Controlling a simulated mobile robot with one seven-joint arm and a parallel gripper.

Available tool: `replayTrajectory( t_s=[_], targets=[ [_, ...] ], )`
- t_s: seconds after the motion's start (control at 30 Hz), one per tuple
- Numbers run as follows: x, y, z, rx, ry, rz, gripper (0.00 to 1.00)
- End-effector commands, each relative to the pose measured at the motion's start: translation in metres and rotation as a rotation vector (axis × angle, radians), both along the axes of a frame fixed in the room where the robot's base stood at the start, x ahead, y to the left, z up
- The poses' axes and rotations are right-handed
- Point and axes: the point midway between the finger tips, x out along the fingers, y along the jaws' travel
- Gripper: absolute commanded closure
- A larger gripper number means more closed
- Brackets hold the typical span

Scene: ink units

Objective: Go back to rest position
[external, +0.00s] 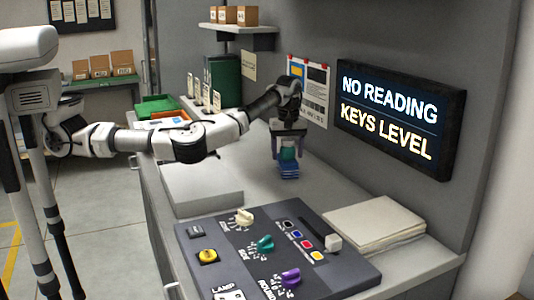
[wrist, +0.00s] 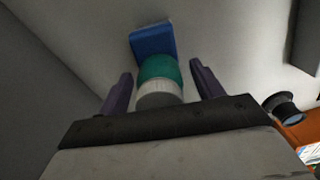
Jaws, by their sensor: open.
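My gripper (external: 288,152) points down over the grey counter near the back wall. Its purple fingers are apart. An ink unit with a teal body (external: 289,154) and a blue lower part (external: 289,171) stands between and below the fingers. In the wrist view, my gripper (wrist: 161,70) shows both fingers spread, with a gap on each side of the unit. There the unit shows a blue block (wrist: 152,40), a teal band (wrist: 160,67) and a pale grey cylinder (wrist: 158,93). Whether a finger touches it cannot be told, but gaps show.
A dark control panel (external: 215,228) with coloured knobs lies at the front. A paper stack (external: 375,222) is at right, a pale slab (external: 202,188) left of the gripper. A lit sign (external: 388,120) reads "NO READING KEYS LEVEL". Upright pale pieces (external: 205,92) and a green tray (external: 157,106) stand behind my arm.

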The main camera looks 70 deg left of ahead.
Motion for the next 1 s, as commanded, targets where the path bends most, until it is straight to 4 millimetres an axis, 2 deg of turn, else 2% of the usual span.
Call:
replayTrajectory(
  t_s=[0.2, 0.4, 0.77, 0.87, 1.0],
  targets=[
    [0.001, 0.0, 0.031, 0.0, -0.003, 0.0, 0.34],
    [0.001, 0.0, 0.044, 0.0, -0.002, 0.001, 0.34],
    [0.001, 0.0, 0.045, 0.0, -0.001, 0.0, 0.34],
    [0.0, 0.0, 0.04, 0.0, 0.0, 0.0, 0.34],
    [0.0, -0.001, 0.024, -0.002, 0.001, 0.0, 0.34]
  ],
)
